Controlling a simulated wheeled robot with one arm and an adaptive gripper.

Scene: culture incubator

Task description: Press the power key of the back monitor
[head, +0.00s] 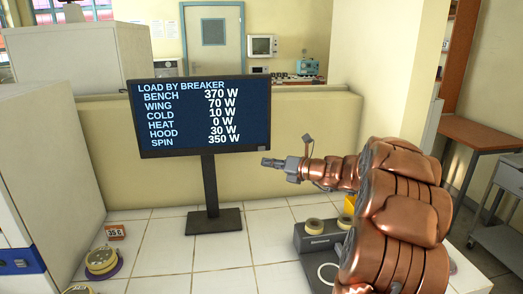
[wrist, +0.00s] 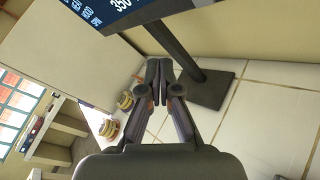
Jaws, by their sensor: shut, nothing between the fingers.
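A black monitor (head: 205,117) on a stand faces me in the head view, lit with a "LOAD BY BREAKER" list reading BENCH 370 W down to SPIN 350 W. Its lower part also shows at the top of the wrist view (wrist: 122,12). I cannot make out a power key clearly. My gripper (head: 264,162) is shut and empty, just below the monitor's lower right corner and apparently in front of it.
A small screen (head: 261,46) hangs on the far wall.

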